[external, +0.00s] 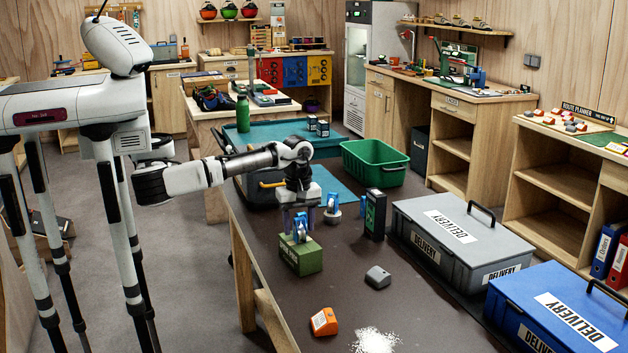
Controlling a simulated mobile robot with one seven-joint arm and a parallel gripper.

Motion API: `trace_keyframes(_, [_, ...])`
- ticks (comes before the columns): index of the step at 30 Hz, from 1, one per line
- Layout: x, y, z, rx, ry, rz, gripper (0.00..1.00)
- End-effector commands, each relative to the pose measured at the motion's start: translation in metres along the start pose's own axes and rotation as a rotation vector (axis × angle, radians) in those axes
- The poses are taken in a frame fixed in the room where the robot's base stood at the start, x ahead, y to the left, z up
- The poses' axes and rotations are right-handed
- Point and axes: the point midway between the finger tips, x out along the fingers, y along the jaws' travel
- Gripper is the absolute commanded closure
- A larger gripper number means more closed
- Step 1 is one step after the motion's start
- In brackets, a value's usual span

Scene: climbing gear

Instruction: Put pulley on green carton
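The green carton (301,258) stands on the dark tabletop, below my gripper. A blue pulley (300,230) is upright at the carton's top and looks to rest on it. My gripper (300,225) points straight down over the carton. Its two fingers stand apart on either side of the blue pulley, with what look like small gaps, so it appears open. The fingers partly hide the pulley. A second blue item with a grey round base (332,210) stands just behind and right of the gripper.
A dark green-faced box (375,214) stands right of the carton. A grey block (378,277), an orange block (323,321) and white powder (375,341) lie nearer. Grey (405,225) and blue (510,290) delivery cases line the right edge. A green crate (375,178) is behind.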

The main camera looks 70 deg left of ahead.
Motion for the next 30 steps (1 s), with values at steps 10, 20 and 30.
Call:
trace_keyframes(10, [-0.003, 0.000, 0.000, 0.001, -0.001, 0.000, 0.50])
trace_keyframes(20, [-0.068, 0.001, 0.000, 0.000, 0.002, 0.003, 0.50])
trace_keyframes(30, [-0.119, 0.000, 0.000, -0.001, 0.001, 0.000, 0.50])
